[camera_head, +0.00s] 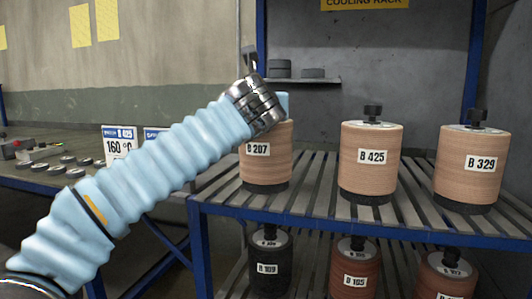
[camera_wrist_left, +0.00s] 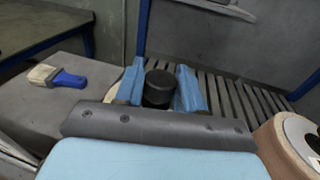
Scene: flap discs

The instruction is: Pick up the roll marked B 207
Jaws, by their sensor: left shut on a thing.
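The roll marked B 207 (camera_head: 268,165) is a tan cylinder with a dark base. It stands upright on the left end of the slatted upper shelf in the head view, its top hidden behind my left arm. My left gripper (camera_wrist_left: 159,88) is over it. In the left wrist view its two blue fingers are shut on the roll's black top knob (camera_wrist_left: 158,86). In the head view only a bit of blue finger shows beside the wrist, above the roll. I cannot tell whether the roll's base is lifted off the slats. My right gripper is not in view.
Rolls B 425 (camera_head: 371,165) and B 329 (camera_head: 472,170) stand to the right on the same rack shelf (camera_head: 320,205). Darker rolls, including B 109 (camera_head: 269,265), stand on the shelf below. A blue-handled brush (camera_wrist_left: 57,76) lies on a surface at left. A blue rack post rises behind.

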